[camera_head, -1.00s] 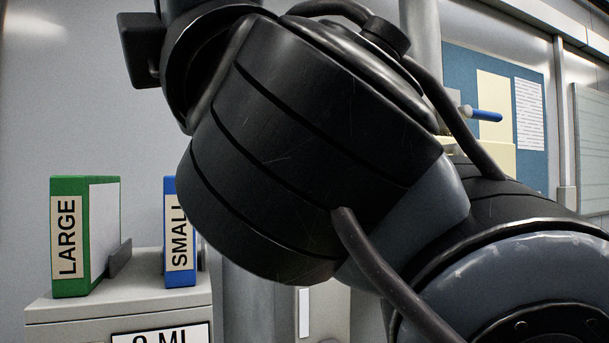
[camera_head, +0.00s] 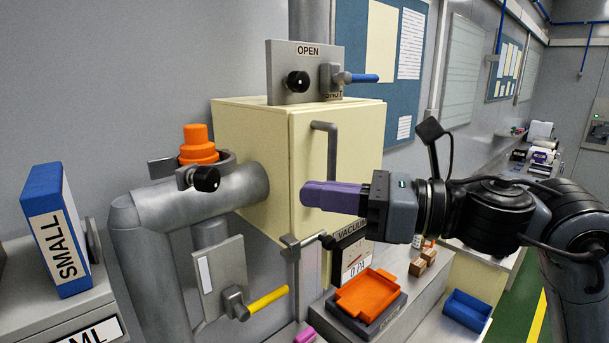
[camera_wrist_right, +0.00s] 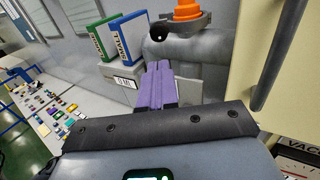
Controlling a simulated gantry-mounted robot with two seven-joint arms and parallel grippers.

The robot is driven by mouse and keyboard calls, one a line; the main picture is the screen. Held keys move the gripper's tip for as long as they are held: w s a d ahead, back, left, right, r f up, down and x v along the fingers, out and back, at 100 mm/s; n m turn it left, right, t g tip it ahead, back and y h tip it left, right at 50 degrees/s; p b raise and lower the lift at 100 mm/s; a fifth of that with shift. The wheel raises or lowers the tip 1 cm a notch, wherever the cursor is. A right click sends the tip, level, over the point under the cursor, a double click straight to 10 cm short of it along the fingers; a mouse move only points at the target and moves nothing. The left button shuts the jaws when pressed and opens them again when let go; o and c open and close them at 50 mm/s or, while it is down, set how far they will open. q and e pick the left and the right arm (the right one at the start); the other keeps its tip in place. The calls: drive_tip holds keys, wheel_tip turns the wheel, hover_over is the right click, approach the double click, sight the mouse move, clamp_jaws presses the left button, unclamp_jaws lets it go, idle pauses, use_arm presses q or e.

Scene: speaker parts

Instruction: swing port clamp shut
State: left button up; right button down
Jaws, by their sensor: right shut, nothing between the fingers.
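An orange stepped plug (camera_head: 199,143) sits upright on the port at the top of the thick grey pipe (camera_head: 235,190). A grey clamp ring (camera_head: 226,158) lies around its base, with a black knob (camera_head: 206,179) at the front; I cannot tell whether the ring is fully closed. The wrist view also shows the plug (camera_wrist_right: 186,10), the ring (camera_wrist_right: 178,26) and the knob (camera_wrist_right: 155,36). My right gripper (camera_head: 306,194) has purple fingers shut and empty, in front of the cream cabinet, right of the clamp and apart from it. Its fingers (camera_wrist_right: 158,66) point toward the pipe.
The cream cabinet (camera_head: 255,135) has a grey door handle (camera_head: 331,165) near my right gripper. An OPEN plate (camera_head: 290,65) with a blue lever stands on top. A yellow lever (camera_head: 266,299) sits below the pipe. An orange tray (camera_head: 369,292) lies lower right. A blue SMALL binder (camera_head: 45,240) stands left.

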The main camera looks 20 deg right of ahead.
drive_tip(key=p, duration=0.4)
approach(215, 181)
drive_tip(key=x, duration=0.5)
drive_tip(key=shift+w+a+r, duration=0.1)
drive_tip(key=shift+w, duration=0.05)
use_arm(q)
drive_tip(key=shift+a+r+p, duration=0.2)
drive_tip(key=shift+r+p, duration=0.15)
drive_tip(key=shift+r, duration=2.2)
use_arm(e)
drive_tip(key=shift+x, duration=0.75)
use_arm(q)
drive_tip(key=shift+d, duration=0.25)
use_arm(e)
drive_tip(key=shift+a, duration=0.1)
